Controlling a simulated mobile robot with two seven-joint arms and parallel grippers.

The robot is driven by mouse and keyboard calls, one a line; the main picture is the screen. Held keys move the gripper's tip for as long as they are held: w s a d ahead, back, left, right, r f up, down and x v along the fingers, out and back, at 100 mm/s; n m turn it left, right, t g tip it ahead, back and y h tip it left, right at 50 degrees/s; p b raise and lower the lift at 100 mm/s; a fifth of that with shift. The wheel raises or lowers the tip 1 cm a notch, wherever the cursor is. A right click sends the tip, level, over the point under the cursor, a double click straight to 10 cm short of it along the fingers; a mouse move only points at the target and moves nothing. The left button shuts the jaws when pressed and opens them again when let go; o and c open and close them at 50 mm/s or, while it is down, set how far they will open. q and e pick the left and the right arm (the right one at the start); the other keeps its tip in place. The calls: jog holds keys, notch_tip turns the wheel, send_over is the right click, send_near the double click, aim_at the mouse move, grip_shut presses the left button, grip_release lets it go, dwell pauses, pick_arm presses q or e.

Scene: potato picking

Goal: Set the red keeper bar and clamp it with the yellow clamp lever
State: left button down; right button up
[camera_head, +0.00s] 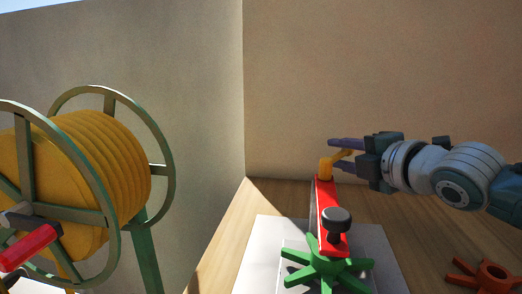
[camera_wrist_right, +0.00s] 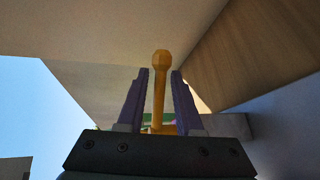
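The red keeper bar (camera_head: 328,207) lies lengthwise over the green star-shaped wheel (camera_head: 322,268), with a black knob (camera_head: 337,218) on its near end. The yellow clamp lever (camera_head: 326,168) stands at the bar's far end, its arm pointing right toward my right gripper (camera_head: 337,153). In the right wrist view the lever (camera_wrist_right: 160,85) lies between the two purple fingers, with a gap on each side. The right gripper is open around it. Whether the lever presses on the bar cannot be told. My left gripper is not in view.
A large reel (camera_head: 100,165) wound with yellow material stands at left in a green frame, with a red handle (camera_head: 30,247). A pale plate (camera_head: 262,240) lies under the wheel on the wooden table (camera_head: 225,235). An orange-red star-shaped part (camera_head: 485,277) lies at right. Walls stand close behind.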

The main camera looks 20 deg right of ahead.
grip_shut()
dwell(1.1)
